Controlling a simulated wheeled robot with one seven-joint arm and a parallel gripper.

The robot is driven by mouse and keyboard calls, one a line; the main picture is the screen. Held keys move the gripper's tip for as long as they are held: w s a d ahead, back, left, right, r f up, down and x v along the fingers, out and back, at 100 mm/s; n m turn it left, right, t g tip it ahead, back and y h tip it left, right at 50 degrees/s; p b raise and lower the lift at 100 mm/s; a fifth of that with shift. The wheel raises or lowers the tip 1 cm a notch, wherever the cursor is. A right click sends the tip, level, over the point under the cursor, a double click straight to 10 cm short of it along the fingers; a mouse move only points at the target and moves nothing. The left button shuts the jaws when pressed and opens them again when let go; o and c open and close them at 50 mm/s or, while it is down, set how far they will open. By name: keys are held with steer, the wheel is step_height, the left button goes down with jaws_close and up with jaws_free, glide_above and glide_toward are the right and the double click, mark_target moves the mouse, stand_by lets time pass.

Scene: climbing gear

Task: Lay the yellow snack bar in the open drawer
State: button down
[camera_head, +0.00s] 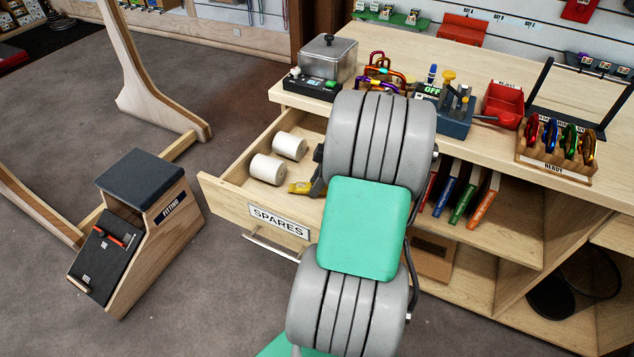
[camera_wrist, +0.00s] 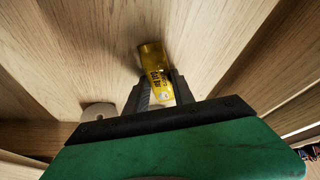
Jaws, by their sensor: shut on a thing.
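The open drawer (camera_head: 226,191), labelled SPARES, sticks out from the wooden bench. The yellow snack bar (camera_head: 300,187) is low inside the drawer, beside two white rolls. My gripper (camera_head: 312,186) is inside the drawer, mostly hidden behind my grey and green arm. In the wrist view my gripper (camera_wrist: 160,95) is shut on the snack bar (camera_wrist: 153,62), whose far end sticks out past the fingertips over the pale wood. I cannot tell whether the bar touches the drawer floor.
Two white rolls (camera_head: 267,169) (camera_head: 290,146) lie in the drawer's left part; one roll (camera_wrist: 97,111) shows in the wrist view. The benchtop above holds a metal pot (camera_head: 328,57), carabiners and a red tray. A wooden step block (camera_head: 135,230) stands on the floor at left.

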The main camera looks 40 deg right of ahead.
steer(key=shift+f, duration=0.25)
steer(key=c, duration=1.1)
jaws_free()
steer(key=shift+r, duration=0.1)
steer(key=shift+r, duration=0.35)
steer(key=p+v, duration=0.2)
steer(key=v, duration=0.9)
steer(key=shift+s+d+r, duration=0.15)
steer(key=shift+d+r, duration=0.05)
steer(key=shift+r, duration=0.05)
